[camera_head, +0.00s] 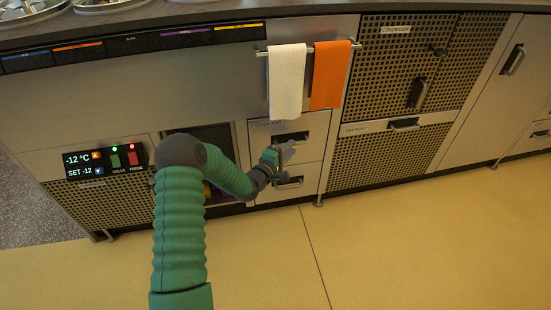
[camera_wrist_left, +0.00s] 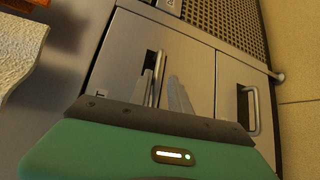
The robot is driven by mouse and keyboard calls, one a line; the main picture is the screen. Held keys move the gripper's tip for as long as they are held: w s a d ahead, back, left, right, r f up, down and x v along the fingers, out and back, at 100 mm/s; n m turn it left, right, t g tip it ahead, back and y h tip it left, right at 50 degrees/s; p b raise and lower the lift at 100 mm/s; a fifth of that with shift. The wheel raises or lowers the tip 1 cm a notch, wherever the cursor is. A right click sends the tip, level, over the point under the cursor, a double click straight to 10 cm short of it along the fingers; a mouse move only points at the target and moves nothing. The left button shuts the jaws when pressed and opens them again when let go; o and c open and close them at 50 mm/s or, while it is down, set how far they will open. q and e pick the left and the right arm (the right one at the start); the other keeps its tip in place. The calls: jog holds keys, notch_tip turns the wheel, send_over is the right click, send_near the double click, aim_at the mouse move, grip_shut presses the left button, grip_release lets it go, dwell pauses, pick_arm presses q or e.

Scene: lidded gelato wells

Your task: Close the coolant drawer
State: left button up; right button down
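The coolant drawer (camera_head: 318,124) is the upper of two stacked drawers in the middle of the counter front, with a "COOLANT" label at its top left. Its front looks about level with its surroundings; I cannot tell whether a small gap remains. My left gripper (camera_head: 288,148) is at the drawer front, just below its handle (camera_head: 292,137). In the left wrist view the two fingers (camera_wrist_left: 166,84) are apart, close to the handle bar (camera_wrist_left: 157,72); contact is unclear. My right gripper is not in view.
A lower drawer with its own handle (camera_head: 290,183) sits below. A white towel (camera_head: 286,80) and an orange towel (camera_head: 329,75) hang on a rail above. A dark open recess (camera_head: 214,135) lies left of the drawers, partly behind my arm. The yellow floor in front is clear.

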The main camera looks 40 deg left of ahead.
pick_arm(q)
jog(key=s+r+p, duration=0.1)
jog(key=s+p, duration=0.4)
jog(key=s, duration=0.8)
jog(key=shift+s+d+r, duration=0.2)
jog(key=shift+d+r, duration=0.1)
jog(key=shift+d, duration=0.1)
